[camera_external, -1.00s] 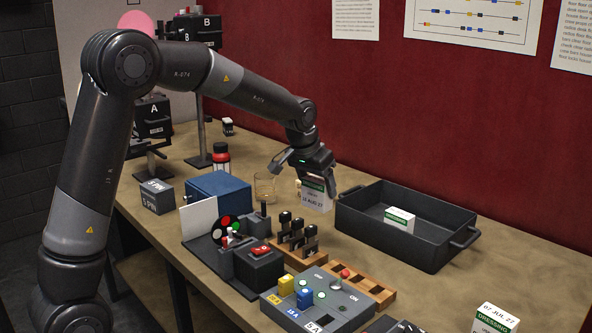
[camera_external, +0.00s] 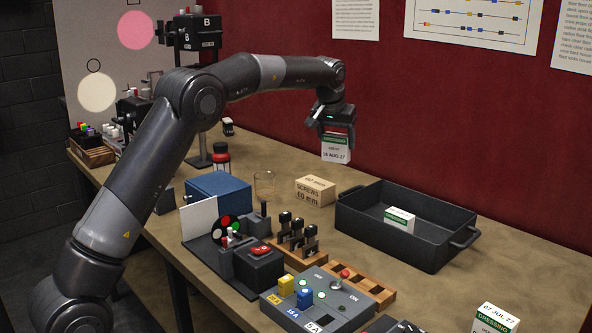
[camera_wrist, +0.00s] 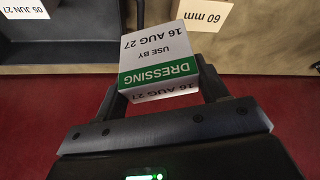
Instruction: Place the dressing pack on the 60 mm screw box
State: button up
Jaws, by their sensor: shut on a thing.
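A white and green dressing pack marked 16 AUG 27 (camera_external: 336,152) hangs in my gripper (camera_external: 338,137), which is shut on it. In the wrist view the pack (camera_wrist: 158,52) is between the two fingers, with its label upside down. The 60 mm screw box (camera_external: 315,190), a tan block, lies on the table left of the black tray. The held pack is above it in the external picture, apart from it, and slightly to the right. In the wrist view part of the screw box (camera_wrist: 206,14) shows at the top right; its far part is cut off.
The black tray (camera_external: 405,252) holds another dressing pack (camera_external: 399,220). A third dressing pack (camera_external: 494,319) stands at the front right. A glass (camera_external: 264,184), a blue box (camera_external: 218,194) and a switch panel (camera_external: 318,303) are also on the table. The red wall is close behind.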

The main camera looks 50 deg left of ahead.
jog(key=shift+w+a+f, duration=0.55)
jog(key=shift+a+f, duration=1.3)
jog(key=shift+w+a+f, duration=0.6)
jog(key=shift+a+f, duration=1.2)
jog(key=shift+a, duration=0.1)
jog(key=shift+w+a+f, duration=0.55)
jog(key=shift+a+f, duration=1.3)
jog(key=shift+f, duration=0.15)
jog(key=o, duration=0.9)
jog(key=shift+o, duration=0.2)
jog(key=v, duration=1.2)
jog(key=shift+r, duration=0.25)
